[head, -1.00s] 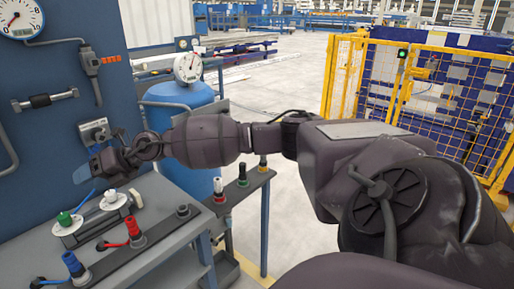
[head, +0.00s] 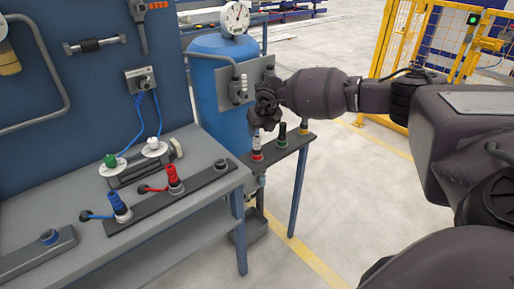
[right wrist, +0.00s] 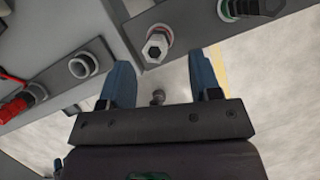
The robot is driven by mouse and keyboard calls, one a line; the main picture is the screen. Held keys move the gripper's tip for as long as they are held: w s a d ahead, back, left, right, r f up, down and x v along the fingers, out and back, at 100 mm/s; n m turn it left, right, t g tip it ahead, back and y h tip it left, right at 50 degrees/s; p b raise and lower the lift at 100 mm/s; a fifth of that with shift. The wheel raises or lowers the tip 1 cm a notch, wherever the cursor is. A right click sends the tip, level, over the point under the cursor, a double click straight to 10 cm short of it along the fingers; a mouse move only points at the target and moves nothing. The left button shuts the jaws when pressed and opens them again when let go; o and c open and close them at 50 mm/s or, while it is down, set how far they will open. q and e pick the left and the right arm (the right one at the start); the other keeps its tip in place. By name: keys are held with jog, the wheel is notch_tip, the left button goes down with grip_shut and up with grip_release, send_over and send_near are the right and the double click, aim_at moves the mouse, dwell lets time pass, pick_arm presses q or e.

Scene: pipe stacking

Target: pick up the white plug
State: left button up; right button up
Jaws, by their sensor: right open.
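A white plug (head: 256,143) stands upright on a red-ringed base on the narrow dark side shelf (head: 296,142), right of the workbench. My right gripper (head: 265,122) is just above and beside it, covering part of the shelf. In the right wrist view, the white plug (right wrist: 157,46) shows its hexagonal top just beyond the two blue fingertips of my right gripper (right wrist: 161,66). The fingers are apart with nothing between them. Whether they are level with the plug is hard to tell. My left gripper is out of view.
A black plug with a green ring (head: 282,132) stands close right of the white plug. The workbench (head: 205,150) holds red and blue plugs and a white connector (head: 154,147) with a blue cable. A blue tank (head: 215,85) stands behind the shelf.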

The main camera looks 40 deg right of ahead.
aim_at(257, 137)
jog(key=shift+a+b+x, duration=0.2)
jog(key=shift+b+x, duration=0.2)
jog(key=shift+x, duration=1.3)
jog(key=shift+a+b+x, duration=0.2)
jog(key=shift+b+x, duration=0.15)
jog(key=shift+x, duration=1.35)
jog(key=shift+r, duration=0.1)
jog(key=shift+s, duration=0.1)
jog(key=shift+c, duration=0.9)
grip_shut()
